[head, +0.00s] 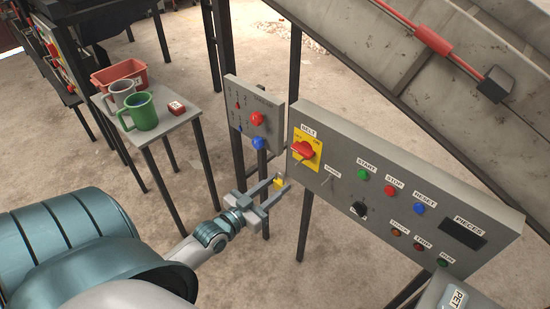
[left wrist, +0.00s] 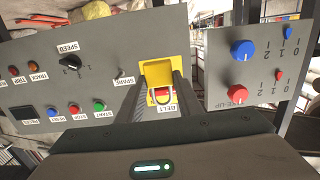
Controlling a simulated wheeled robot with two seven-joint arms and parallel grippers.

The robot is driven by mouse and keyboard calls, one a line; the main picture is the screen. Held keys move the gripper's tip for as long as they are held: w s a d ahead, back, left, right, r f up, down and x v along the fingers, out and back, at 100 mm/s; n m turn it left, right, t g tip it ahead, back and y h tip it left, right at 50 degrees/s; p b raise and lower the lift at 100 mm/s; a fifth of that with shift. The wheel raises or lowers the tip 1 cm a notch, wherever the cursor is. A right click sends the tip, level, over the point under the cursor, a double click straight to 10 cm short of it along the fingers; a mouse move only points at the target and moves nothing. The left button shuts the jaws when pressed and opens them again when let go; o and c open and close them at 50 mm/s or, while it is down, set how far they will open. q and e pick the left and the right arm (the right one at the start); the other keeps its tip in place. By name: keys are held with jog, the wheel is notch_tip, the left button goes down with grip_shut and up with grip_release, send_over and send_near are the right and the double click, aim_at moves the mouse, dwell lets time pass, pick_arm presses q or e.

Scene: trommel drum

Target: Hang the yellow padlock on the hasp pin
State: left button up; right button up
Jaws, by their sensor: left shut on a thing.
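The small yellow padlock (head: 278,184) is between the fingertips of my left gripper (head: 277,188), which is shut on it. It is held left of and below the yellow plate (head: 307,142) with the red BELT switch (head: 305,151), apart from the panel. The padlock body is hard to tell from the plate there. I cannot make out the hasp pin clearly. My right gripper is not in view.
The grey control panel (head: 459,188) carries several buttons and lamps. A smaller grey panel (head: 244,101) stands to its left. Dark posts stand behind the gripper.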

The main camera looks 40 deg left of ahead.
pick_arm(q)
jog(key=shift+w, duration=0.25)
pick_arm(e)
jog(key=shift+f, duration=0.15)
